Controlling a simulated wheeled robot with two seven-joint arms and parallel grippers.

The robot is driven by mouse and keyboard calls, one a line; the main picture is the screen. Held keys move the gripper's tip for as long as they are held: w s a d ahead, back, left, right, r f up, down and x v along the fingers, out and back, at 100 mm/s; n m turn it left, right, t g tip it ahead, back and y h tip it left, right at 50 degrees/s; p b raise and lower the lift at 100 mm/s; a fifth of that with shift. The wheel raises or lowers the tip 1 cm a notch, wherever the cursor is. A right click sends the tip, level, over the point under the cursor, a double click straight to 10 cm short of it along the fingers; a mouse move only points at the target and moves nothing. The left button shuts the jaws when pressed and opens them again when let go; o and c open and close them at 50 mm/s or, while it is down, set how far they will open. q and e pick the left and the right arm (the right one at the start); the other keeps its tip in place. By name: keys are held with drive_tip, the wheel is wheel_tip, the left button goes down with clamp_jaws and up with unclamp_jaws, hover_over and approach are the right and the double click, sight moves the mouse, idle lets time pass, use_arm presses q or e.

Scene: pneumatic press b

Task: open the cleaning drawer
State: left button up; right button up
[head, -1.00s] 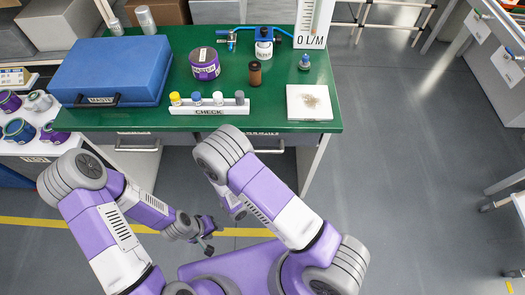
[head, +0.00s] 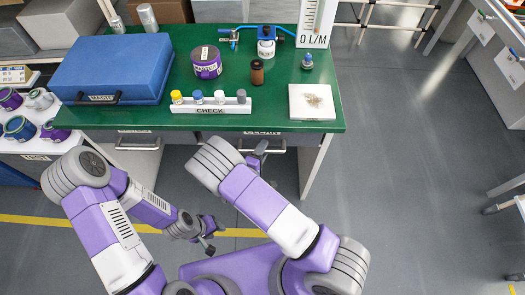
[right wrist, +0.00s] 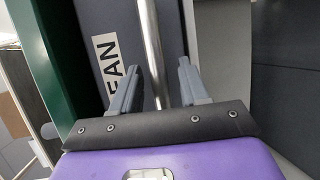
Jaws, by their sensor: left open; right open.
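The cleaning drawer (right wrist: 112,38) is a grey-blue front under the green tabletop, with a label partly reading "EAN" in the right wrist view. Its metal bar handle (right wrist: 150,45) runs between the two fingers of my right gripper (right wrist: 158,66), which is open. In the head view the drawer's label (head: 262,132) shows just below the table edge, and my right gripper (head: 257,151) is at the handle, partly hidden by my arm. The drawer looks shut. My left gripper (head: 207,236) is open and empty, low and away from the table.
The green table (head: 150,136) carries a blue case (head: 112,68), a rack (head: 210,107) of small bottles, a purple tin (head: 207,64), a brown bottle (head: 257,72) and a white plate (head: 315,112). Another drawer handle (head: 137,146) is to the left. Floor right of the table is clear.

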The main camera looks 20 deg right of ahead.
drive_tip(key=shift+c, duration=0.2)
clamp_jaws()
